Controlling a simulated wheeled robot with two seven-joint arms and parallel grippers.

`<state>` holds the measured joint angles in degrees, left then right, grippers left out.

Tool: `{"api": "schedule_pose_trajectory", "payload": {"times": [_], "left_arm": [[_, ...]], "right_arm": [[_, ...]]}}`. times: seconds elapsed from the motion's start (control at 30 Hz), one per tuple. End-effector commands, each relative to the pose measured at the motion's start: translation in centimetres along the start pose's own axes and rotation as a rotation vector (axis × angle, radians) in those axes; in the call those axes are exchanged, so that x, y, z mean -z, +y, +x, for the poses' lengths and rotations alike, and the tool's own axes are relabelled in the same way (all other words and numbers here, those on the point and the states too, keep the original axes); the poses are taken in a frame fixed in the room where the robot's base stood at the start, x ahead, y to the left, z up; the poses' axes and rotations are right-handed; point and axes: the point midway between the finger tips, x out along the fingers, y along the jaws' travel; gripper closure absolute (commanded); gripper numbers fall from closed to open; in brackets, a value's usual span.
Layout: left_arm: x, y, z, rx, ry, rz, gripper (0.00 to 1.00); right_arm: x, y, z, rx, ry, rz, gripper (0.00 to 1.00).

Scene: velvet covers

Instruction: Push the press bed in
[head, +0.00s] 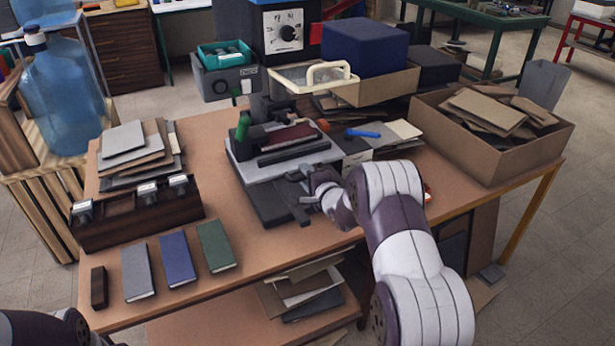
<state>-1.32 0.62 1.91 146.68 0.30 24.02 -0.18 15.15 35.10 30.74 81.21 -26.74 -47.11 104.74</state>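The press (283,143) stands on the middle of the wooden table, with a light grey body, a green-knobbed lever (243,128) and a maroon cover (289,136) on it. Its dark grey press bed (266,203) sticks out from the press toward the table's front edge. My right gripper (301,187) is at the right front of the bed, close to its front end. I cannot tell whether it touches the bed, and its finger gap is unclear. Only a dark part of my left arm shows at the lower left; its gripper is out of view.
Grey, blue and green books (177,259) lie at the left front. A wooden rack (136,213) and a stack of boards (135,152) are behind them. A cardboard box (490,135) of scraps stands at the right. The table in front of the bed is clear.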

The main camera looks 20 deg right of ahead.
Motion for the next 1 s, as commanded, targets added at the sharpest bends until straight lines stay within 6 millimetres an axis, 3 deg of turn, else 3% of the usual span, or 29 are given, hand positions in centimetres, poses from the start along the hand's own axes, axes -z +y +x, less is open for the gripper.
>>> {"api": "schedule_pose_trajectory", "payload": {"times": [0.33,0.7,0.83,1.0], "left_arm": [[0.0,0.0,-0.1,0.0,0.0,0.0,1.0],[0.1,0.0,-0.5,0.0,0.0,0.0,1.0],[0.1,0.0,-0.6,0.0,0.0,0.0,1.0],[0.1,0.0,-0.6,0.0,0.0,0.0,1.0]], "right_arm": [[0.1,-0.3,-1.1,0.004,0.002,-0.001,0.63],[0.1,-0.2,-9.9,0.002,0.003,0.001,0.63],[0.1,-0.1,-11.9,0.002,0.001,0.0,0.63],[0.0,-0.1,-12.7,0.002,0.0,0.0,0.63]]}}
